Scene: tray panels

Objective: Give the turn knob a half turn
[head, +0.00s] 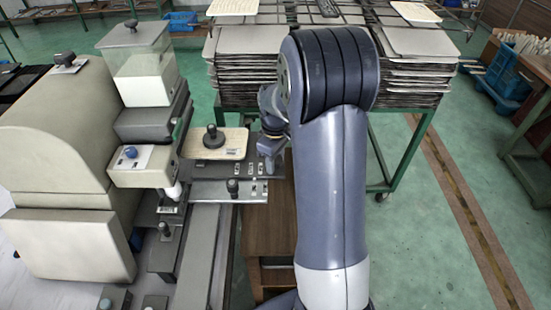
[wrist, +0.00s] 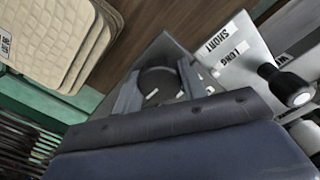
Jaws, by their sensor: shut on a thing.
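The turn knob (wrist: 155,82) is a round dark knob with a short white mark on its face, seen in the wrist view. It sits between the two grey fingers of my gripper (wrist: 158,92), which is shut on it. Beside the knob is a white plate (wrist: 232,55) lettered SHORT and LONG; further lettering is partly covered. In the head view my gripper (head: 270,160) shows at the right end of the grey panel (head: 215,190), and the knob is hidden behind my arm.
A dark lever with a white end (wrist: 288,86) stands close right of the knob. A beige machine (head: 60,150) fills the left, and a black knob (head: 233,187) stands on the panel. Stacked trays (head: 245,75) lie behind. Open green floor (head: 430,220) is at right.

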